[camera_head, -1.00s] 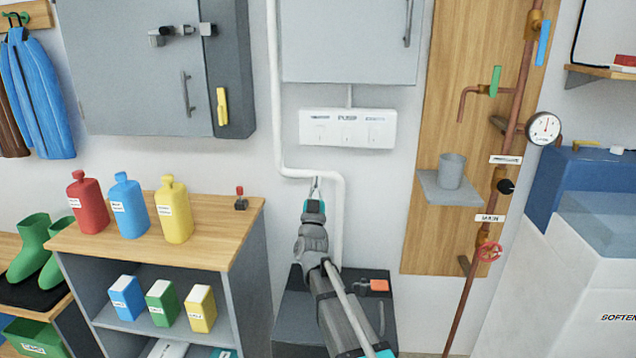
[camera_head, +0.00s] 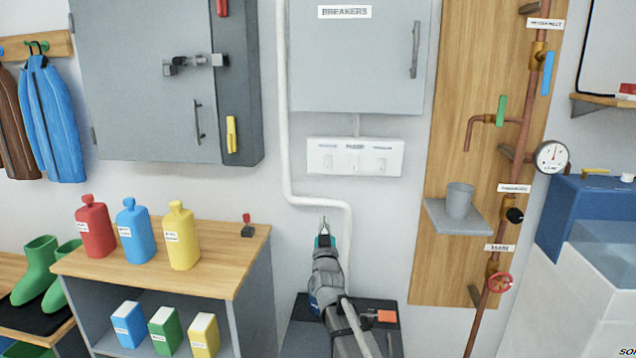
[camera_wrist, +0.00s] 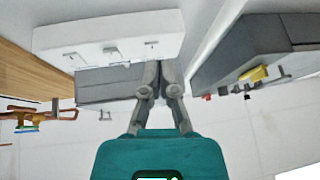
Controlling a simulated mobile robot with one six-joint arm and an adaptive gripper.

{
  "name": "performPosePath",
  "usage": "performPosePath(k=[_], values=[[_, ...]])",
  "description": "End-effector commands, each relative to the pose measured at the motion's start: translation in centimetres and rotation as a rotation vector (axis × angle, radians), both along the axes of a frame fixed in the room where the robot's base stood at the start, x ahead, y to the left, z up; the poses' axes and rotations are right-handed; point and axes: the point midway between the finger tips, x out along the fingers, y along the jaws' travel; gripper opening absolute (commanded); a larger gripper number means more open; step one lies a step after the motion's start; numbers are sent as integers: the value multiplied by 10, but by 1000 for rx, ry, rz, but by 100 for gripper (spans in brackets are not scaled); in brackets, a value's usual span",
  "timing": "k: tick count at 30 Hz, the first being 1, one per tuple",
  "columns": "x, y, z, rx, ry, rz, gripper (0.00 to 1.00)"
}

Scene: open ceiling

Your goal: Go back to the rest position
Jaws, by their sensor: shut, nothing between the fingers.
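My gripper (camera_head: 324,227) is shut and empty. In the head view it points up and away in front of the wall, below the white switch panel (camera_head: 355,157) and by the white pipe (camera_head: 346,215). It touches nothing that I can make out. In the wrist view my gripper (camera_wrist: 160,68) shows its fingers together, with the switch panel (camera_wrist: 110,38) beyond them.
A wooden-topped shelf (camera_head: 215,235) with red, blue and yellow bottles stands to the left. A grey cabinet (camera_head: 150,90) and the breaker box (camera_head: 360,60) hang above. Copper pipes, a gauge (camera_head: 552,157) and a shelf with a grey cup (camera_head: 459,200) are on the right.

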Motion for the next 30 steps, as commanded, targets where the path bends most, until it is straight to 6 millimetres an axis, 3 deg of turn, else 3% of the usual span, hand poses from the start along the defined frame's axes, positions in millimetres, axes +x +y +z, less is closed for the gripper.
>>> performPosePath(k=[8,17,23,30], values=[[-5,-10,-53,-48,304,96,0],[-28,-28,-118,-75,654,159,0],[-57,-44,-161,-77,895,175,0],[-104,-69,-207,-67,1189,163,0]])
